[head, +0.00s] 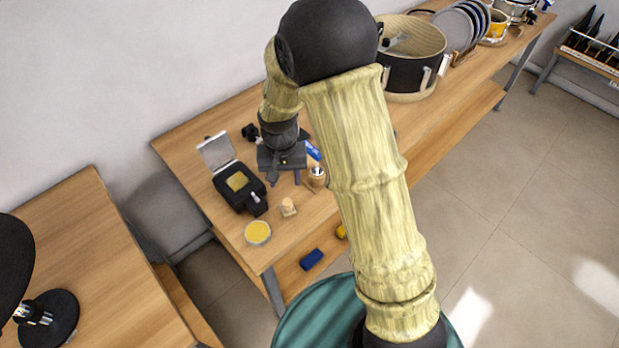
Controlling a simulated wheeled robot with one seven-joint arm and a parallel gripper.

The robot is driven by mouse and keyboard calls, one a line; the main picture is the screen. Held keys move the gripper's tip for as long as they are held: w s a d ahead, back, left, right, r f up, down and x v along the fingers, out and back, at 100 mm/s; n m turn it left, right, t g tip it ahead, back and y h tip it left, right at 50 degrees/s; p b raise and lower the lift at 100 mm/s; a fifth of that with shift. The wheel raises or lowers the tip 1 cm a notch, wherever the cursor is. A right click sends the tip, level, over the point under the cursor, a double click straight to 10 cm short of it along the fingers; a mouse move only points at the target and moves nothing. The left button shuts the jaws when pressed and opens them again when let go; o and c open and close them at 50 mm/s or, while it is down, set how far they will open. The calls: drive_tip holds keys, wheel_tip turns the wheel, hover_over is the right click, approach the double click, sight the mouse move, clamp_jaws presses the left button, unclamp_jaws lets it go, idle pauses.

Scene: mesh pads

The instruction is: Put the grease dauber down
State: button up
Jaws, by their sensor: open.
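My gripper (285,180) points down over the near part of the wooden table (215,150), its two fingers apart. I see nothing held between them. I cannot tell for sure which item is the grease dauber. A small pale wooden piece (288,207) stands just below the gripper in the picture. A small brown jar with a white and dark top (317,177) stands just right of the fingers. A blue and white item (313,151) lies behind the jar, partly hidden by my gripper and arm.
A black case (228,194) with a raised lid holds a yellow pad (238,181). A round yellow tin (258,233) sits near the table's corner. A blue block (311,259) lies on the lower shelf. A big pot (415,65) and plate rack (462,25) stand farther back.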

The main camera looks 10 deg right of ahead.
drive_tip(key=s+d+r+t, duration=0.2)
drive_tip(key=s+d+r, duration=0.7)
drive_tip(key=s+d, duration=0.3)
drive_tip(key=shift+s+d+r+n+t, duration=0.2)
drive_tip(key=shift+d+r+n+t, duration=0.15)
drive_tip(key=shift+d, duration=0.45)
drive_tip(key=shift+c, duration=1.1)
drive_tip(key=shift+f, duration=0.1)
